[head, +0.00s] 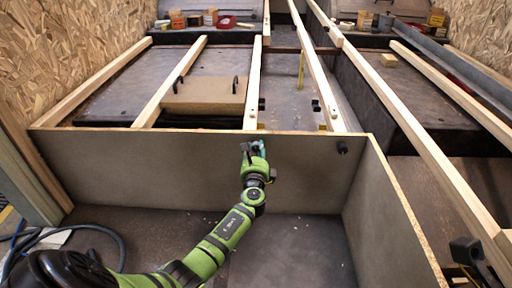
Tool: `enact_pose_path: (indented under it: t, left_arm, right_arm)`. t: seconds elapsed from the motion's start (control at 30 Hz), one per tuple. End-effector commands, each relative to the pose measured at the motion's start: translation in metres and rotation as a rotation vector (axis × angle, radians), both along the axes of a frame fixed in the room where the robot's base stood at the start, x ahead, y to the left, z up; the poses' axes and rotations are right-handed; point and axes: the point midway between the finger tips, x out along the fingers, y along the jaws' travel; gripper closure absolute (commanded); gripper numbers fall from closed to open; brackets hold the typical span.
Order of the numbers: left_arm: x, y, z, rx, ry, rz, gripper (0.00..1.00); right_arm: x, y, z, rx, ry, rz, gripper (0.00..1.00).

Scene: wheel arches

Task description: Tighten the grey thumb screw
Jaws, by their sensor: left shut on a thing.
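My left gripper (254,149) is at the upper part of the grey upright panel (130,165), just below its top edge. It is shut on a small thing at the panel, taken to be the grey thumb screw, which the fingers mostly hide. A little blue shows beside the fingers. The screw's turn and depth cannot be made out. A dark knob (342,147) sits on the same panel to the right, apart from the gripper. My right gripper is not in view.
Pale wooden beams (253,85) run away behind the panel. A brown board with black handles (205,95) lies between beams. A side panel (385,215) closes the right. A black bracket (466,250) is at lower right. The floor (290,250) before the panel is mostly clear.

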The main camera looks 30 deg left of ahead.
Motion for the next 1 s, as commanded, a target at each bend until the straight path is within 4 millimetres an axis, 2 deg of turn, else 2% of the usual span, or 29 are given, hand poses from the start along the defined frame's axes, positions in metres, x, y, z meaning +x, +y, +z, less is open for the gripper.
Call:
enact_pose_path:
  t: [0.03,0.5,1.0]
  left_arm:
    - [0.001,-0.007,-0.001,0.036,0.029,-0.015,1.00]
    - [-0.001,-0.007,-0.007,0.292,0.194,-0.015,1.00]
    - [-0.002,-0.007,-0.011,0.347,0.231,-0.016,1.00]
  right_arm:
    - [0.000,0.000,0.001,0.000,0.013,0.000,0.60]
    - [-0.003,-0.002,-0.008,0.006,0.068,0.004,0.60]
    - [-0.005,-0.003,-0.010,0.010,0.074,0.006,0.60]
